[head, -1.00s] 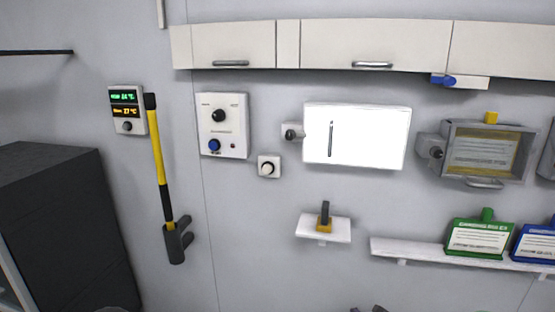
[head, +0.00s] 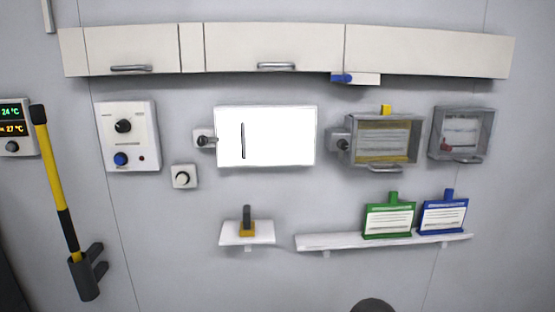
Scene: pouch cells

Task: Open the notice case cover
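A grey-framed case (head: 417,140) with a see-through front hangs on the wall right of centre and looks like the notice case. A printed sheet (head: 378,139) and a yellowish strip show behind its front. The cover looks closed, with a handle (head: 383,168) along its bottom edge. A yellow block (head: 386,110) sits on its top edge, and a dark round knob or lock on a grey block (head: 340,145) is at its left side. A second grey case (head: 462,110) hangs further right, with a red item inside. Neither gripper is in view.
A bright white panel (head: 280,137) hangs left of the case. White cabinets (head: 262,45) run above. A shelf (head: 340,242) below holds green (head: 388,217) and blue (head: 443,214) sign holders. A dark rounded shape (head: 372,305) shows at the bottom edge.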

